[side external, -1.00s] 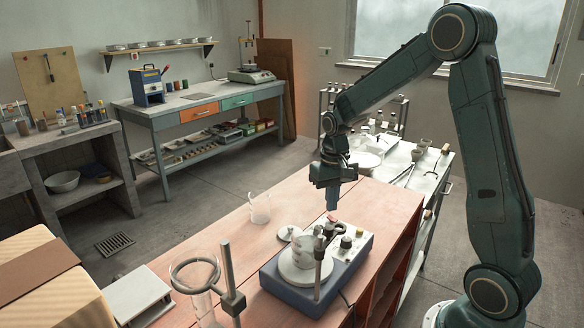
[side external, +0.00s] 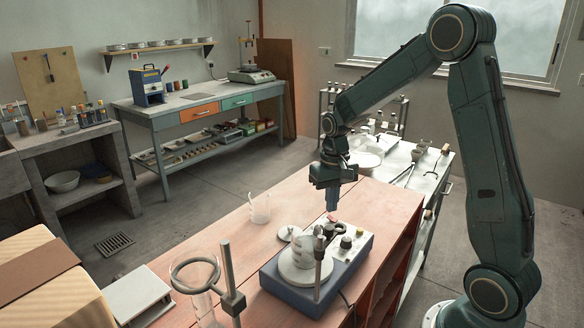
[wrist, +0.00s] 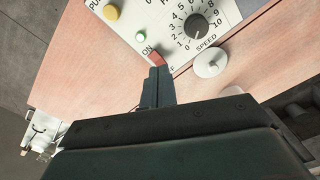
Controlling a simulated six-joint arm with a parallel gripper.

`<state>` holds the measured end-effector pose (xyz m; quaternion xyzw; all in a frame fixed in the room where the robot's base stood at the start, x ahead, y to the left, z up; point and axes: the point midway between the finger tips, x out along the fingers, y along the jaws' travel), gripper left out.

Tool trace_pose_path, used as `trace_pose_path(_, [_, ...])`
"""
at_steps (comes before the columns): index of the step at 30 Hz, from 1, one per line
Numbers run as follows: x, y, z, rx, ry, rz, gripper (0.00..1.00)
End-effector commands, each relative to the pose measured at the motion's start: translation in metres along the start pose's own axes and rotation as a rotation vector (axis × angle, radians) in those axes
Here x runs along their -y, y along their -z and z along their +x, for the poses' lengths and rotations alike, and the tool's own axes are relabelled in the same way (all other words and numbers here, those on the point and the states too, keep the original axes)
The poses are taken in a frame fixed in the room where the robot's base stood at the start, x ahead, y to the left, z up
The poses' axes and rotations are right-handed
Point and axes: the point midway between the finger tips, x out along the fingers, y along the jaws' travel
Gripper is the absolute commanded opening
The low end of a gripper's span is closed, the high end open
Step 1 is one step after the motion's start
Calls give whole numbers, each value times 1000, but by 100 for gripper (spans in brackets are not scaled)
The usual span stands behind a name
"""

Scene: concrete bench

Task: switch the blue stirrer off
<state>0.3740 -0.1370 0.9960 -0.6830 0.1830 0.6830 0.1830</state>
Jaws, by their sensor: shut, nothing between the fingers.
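The blue stirrer (side external: 285,295) stands on the reddish bench, with a white round plate and a glass beaker (side external: 303,262) on top. In the wrist view its pale control panel (wrist: 170,15) shows a red switch (wrist: 156,59) beside the ON label, a green lamp (wrist: 141,37) that looks lit, a yellow button (wrist: 111,12) and a black speed dial (wrist: 195,27). My gripper (wrist: 158,72) is shut and empty, its tips right at the red switch's near end. I cannot tell whether they touch it. In the side view my gripper (side external: 332,214) points down over the panel end.
A white round lid-like piece (wrist: 210,62) lies beside the panel. A clamp stand (side external: 318,265) rises at the stirrer's front. A ring stand with a glass vessel (side external: 200,285) stands at front left, and a small beaker (side external: 259,208) behind.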

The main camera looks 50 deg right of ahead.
Motion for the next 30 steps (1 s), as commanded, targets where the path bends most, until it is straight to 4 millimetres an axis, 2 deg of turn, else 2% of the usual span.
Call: trace_pose_path(30, [0,0,11,1,0,0,0])
